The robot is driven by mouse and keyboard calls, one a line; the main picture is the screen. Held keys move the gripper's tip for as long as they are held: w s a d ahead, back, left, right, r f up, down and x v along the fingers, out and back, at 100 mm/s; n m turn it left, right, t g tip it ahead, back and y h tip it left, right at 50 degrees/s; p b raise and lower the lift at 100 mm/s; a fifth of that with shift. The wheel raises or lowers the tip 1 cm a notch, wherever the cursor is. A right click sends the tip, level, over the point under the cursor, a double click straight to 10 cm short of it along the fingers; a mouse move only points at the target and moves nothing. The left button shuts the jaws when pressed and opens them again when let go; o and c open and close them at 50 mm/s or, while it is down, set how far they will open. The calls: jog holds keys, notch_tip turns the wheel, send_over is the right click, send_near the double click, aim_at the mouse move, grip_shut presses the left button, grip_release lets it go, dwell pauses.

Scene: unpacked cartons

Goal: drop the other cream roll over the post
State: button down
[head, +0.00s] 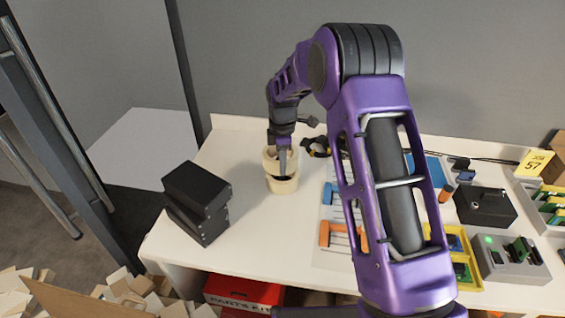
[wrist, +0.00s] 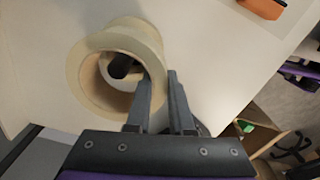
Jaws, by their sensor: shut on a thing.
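My gripper (head: 282,165) points down at the left part of the table and is shut on the wall of a cream roll (head: 268,160). In the wrist view, this held roll (wrist: 88,70) lies at the fingertips (wrist: 158,80), one finger inside its hole and one outside. Through the hole I see the dark top of the post (wrist: 121,66) and part of a lower cream roll (wrist: 128,76). In the head view the lower roll (head: 284,187) sits below the held one, with a dark gap between them. I cannot tell whether the post tip enters the held roll.
Stacked black boxes (head: 198,200) stand left of the rolls. Dark tools with yellow parts (head: 316,150) lie behind and right. Orange-handled (head: 325,236) and blue-handled tools lie on a pale mat to the right. The white table (head: 235,150) is bare around the rolls.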

jog(key=shift+f+b, duration=0.4)
jog(key=shift+f, duration=0.45)
jog(key=shift+c, duration=1.6)
grip_release()
jog(key=shift+r, duration=0.15)
jog(key=shift+r+p, duration=1.75)
jog(key=shift+r, duration=2.15)
